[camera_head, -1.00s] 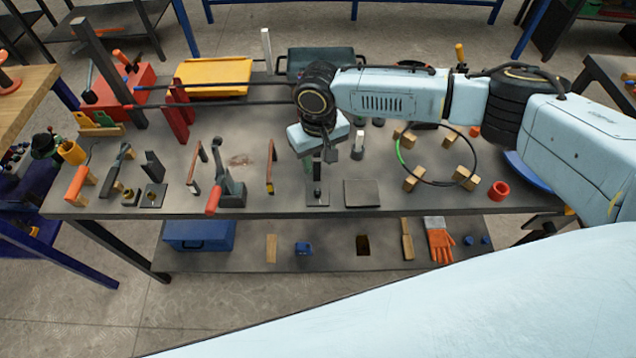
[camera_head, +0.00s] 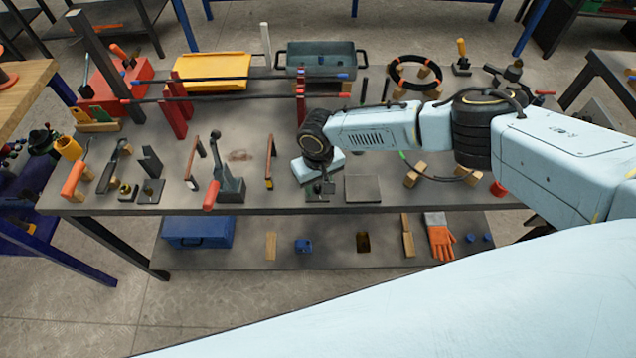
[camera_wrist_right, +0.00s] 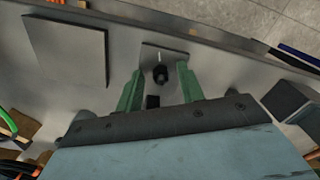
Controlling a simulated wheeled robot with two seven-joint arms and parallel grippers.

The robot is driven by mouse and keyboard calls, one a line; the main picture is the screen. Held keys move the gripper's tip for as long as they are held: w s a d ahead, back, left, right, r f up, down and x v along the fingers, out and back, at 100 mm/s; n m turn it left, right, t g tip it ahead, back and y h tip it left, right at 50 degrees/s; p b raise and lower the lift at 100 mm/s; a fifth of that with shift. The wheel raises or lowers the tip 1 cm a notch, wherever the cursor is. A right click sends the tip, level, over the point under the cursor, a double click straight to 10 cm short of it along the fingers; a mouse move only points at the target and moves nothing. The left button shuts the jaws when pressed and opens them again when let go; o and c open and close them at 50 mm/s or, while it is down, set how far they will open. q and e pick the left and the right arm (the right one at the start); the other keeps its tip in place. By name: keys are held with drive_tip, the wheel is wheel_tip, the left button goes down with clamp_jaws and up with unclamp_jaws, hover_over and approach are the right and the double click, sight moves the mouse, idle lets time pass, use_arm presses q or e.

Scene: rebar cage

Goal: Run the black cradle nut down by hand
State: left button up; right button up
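The black cradle nut (camera_wrist_right: 160,74) shows in the right wrist view on a thin upright stud over a small grey base plate (camera_wrist_right: 176,54). In the head view the base plate (camera_head: 314,197) lies near the table's front edge, and the arm partly covers what stands on it. My right gripper (camera_wrist_right: 161,80) points down at it with its two green fingers apart, one on each side of the nut. A gap shows between each finger and the nut, so it is open and holds nothing. My left gripper is not in view.
A flat dark square plate (camera_head: 362,188) lies just right of the base plate. A red-handled clamp (camera_head: 228,187) and upright posts stand to the left. Long bars (camera_head: 225,99) rest on red stands behind.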

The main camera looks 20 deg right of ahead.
clamp_jaws()
